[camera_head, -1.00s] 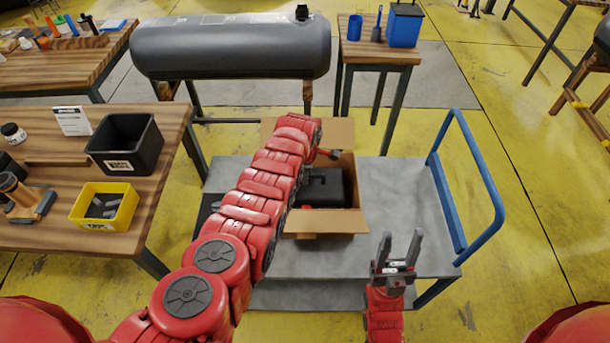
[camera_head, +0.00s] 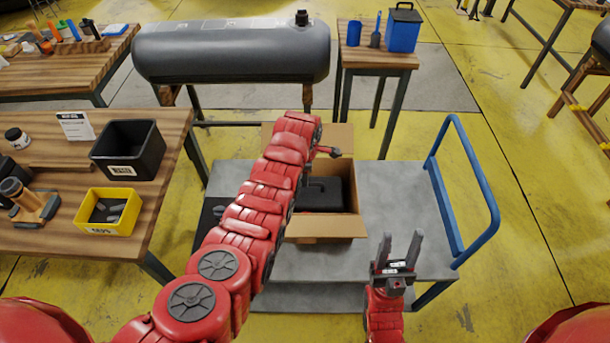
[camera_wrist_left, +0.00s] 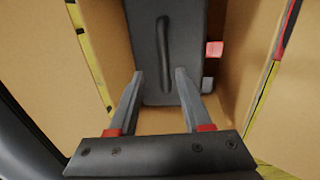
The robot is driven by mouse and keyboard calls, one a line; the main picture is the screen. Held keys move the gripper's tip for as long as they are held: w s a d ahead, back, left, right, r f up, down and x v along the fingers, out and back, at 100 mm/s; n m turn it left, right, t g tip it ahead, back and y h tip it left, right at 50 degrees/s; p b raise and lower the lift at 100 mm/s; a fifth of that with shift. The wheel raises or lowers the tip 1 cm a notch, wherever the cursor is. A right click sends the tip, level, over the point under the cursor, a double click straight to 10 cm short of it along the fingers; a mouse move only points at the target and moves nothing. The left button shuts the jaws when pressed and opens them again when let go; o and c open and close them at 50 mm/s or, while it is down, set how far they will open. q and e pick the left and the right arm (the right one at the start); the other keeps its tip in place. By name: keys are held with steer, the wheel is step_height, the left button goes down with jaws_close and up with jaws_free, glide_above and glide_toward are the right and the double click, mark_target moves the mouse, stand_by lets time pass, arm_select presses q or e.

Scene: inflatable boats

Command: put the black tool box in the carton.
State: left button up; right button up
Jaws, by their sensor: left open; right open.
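The black tool box (camera_head: 322,193) lies inside the open carton (camera_head: 325,228), which stands on the grey cart. In the left wrist view the tool box (camera_wrist_left: 168,45) shows its handle ridge, with carton walls on both sides. My left gripper (camera_wrist_left: 158,82) is open, its two fingers apart near the end of the tool box; nothing is held between them. In the head view my left arm hides part of the carton, and its fingers are hard to make out. My right gripper (camera_head: 401,249) is open and empty over the cart's front edge, right of the carton.
The cart (camera_head: 385,195) has a blue push handle (camera_head: 468,190) on its right. A wooden table (camera_head: 60,165) at left carries a black bin (camera_head: 127,150) and a yellow bin (camera_head: 108,211). A dark tank (camera_head: 232,52) stands behind. The cart top right of the carton is clear.

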arm_select(q)
step_height(320, 180, up, 10)
steer(key=s+b, duration=0.1)
steer(key=b, duration=0.1)
steer(key=shift+s+f, duration=0.25)
steer(key=shift+s, duration=0.1)
steer(key=shift+a+f, duration=0.1)
